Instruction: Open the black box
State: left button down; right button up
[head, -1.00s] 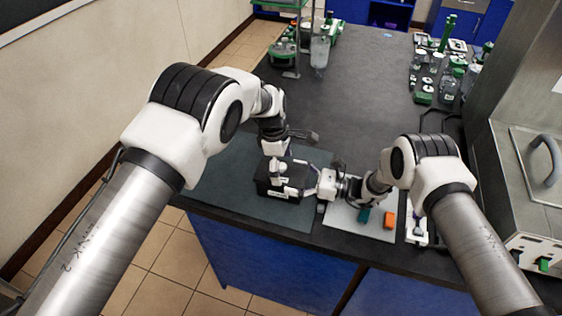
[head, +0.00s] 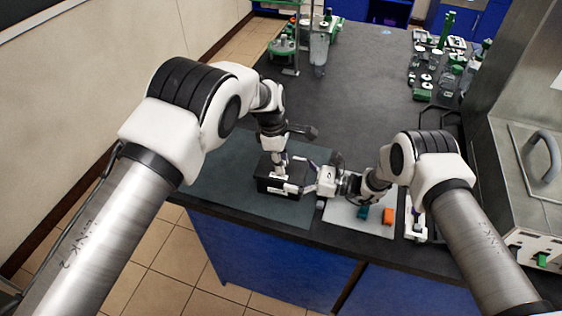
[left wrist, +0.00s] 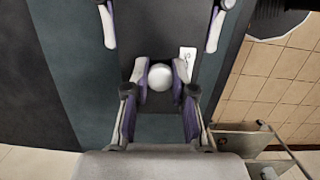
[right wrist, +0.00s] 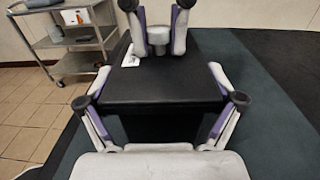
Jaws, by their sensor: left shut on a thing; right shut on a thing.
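The black box (head: 265,168) stands on the dark green mat near the table's front edge. Its lid (right wrist: 160,82) has a pale round knob (left wrist: 160,77) on top and a white label (left wrist: 188,58) beside it. The lid looks seated on the body in the right wrist view. My left gripper (head: 278,182) comes from above and is shut on the knob, one finger on each side. My right gripper (head: 301,180) comes from the right and is shut on the box, its fingers along two opposite sides. The inside of the box is hidden.
The mat (head: 225,180) is clear to the left of the box. A pale tray (head: 345,212) with teal and orange blocks (head: 388,216) lies close on the right. Glassware and green-topped equipment (head: 440,70) stand farther back. The table's middle (head: 365,100) is free.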

pick_arm(q)
jog(key=shift+f, duration=0.15)
pick_arm(e)
jog(key=shift+a+r, duration=0.15)
jog(key=shift+r, duration=0.1)
